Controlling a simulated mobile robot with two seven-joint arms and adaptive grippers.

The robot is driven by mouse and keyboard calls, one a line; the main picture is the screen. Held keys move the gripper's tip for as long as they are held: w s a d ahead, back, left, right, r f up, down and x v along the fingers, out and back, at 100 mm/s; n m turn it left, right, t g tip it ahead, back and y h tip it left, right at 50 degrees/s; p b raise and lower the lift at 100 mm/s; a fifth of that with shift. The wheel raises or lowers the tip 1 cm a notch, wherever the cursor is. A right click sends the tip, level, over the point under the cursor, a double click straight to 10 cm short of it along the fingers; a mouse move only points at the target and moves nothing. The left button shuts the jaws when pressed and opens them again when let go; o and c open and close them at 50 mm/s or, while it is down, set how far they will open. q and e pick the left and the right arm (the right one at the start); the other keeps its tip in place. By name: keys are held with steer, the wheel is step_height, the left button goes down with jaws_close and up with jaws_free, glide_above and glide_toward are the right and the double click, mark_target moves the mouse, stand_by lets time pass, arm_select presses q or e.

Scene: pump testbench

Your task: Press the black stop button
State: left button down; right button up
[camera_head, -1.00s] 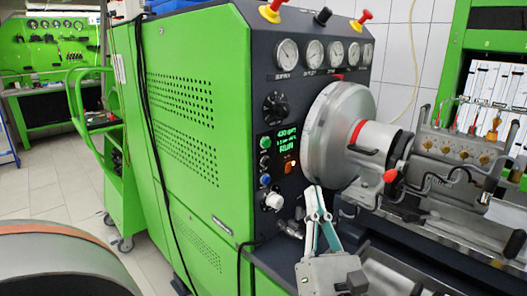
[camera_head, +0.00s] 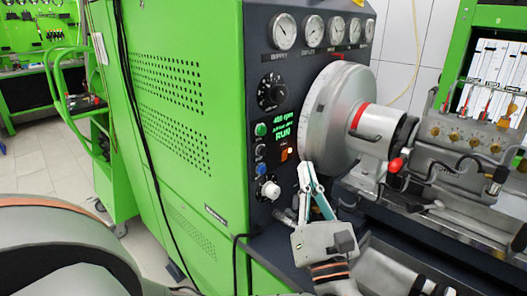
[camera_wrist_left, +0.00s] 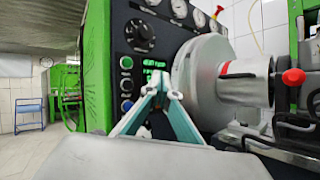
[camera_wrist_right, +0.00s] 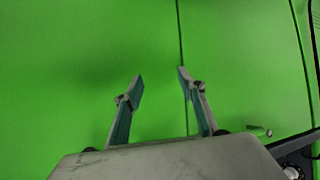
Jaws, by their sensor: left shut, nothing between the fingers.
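The black stop button (camera_head: 260,149) sits on the dark control panel between a green button (camera_head: 261,129) and a blue button (camera_head: 260,168). The stop button also shows in the left wrist view (camera_wrist_left: 126,84). My left gripper (camera_head: 305,166) is shut and empty, in front of the panel beside the large silver disc (camera_head: 340,115). Its tips stand right of the button column and do not touch the stop button. In the left wrist view the closed tips (camera_wrist_left: 166,86) cover part of the display. My right gripper (camera_wrist_right: 160,77) is open and empty, facing a green panel (camera_wrist_right: 60,70).
The lit display (camera_head: 284,134) reads RUN. A white knob (camera_head: 270,190) is low on the panel and a black knob (camera_head: 271,91) high on it. The disc and a red-tipped lever (camera_head: 396,164) project on the right. A green cart (camera_head: 105,150) stands at left.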

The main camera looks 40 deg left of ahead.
arm_select(q)
steer(key=a, duration=0.8)
steer(key=shift+w+a+p, duration=0.3)
steer(key=shift+w+a, duration=0.05)
steer(key=shift+a, duration=0.15)
stand_by(1.1)
steer(key=shift+a, duration=0.8)
stand_by(0.8)
steer(key=shift+d, duration=0.95)
steer(key=shift+s+d, duration=0.2)
steer(key=shift+d, duration=2.3)
